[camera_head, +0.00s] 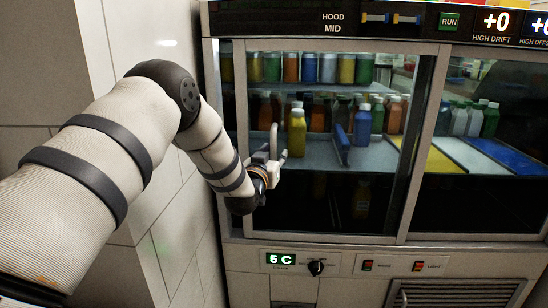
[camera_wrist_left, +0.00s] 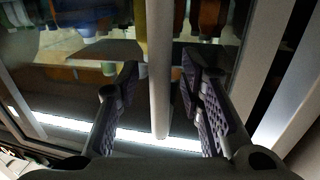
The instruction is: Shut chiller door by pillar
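The chiller door by the pillar is a glass panel with a pale metal frame (camera_head: 241,90). A narrow gap shows between its left upright and the cabinet's side post (camera_head: 212,80), so it stands slightly open. The white tiled pillar (camera_head: 180,220) is just left of the chiller. My left gripper (camera_head: 282,158) is in front of the glass near the door's left side. In the left wrist view, where bottles appear upside down, its open fingers (camera_wrist_left: 165,100) stand on either side of a vertical bar handle (camera_wrist_left: 159,75), with space showing beside it. My right gripper is out of view.
Bottles (camera_head: 297,130) and jars (camera_head: 309,68) stand on shelves behind the glass. A second glass door (camera_head: 490,130) is to the right. A control strip (camera_head: 390,18) runs above and a 5 C display (camera_head: 281,259) with a knob (camera_head: 316,267) sits below.

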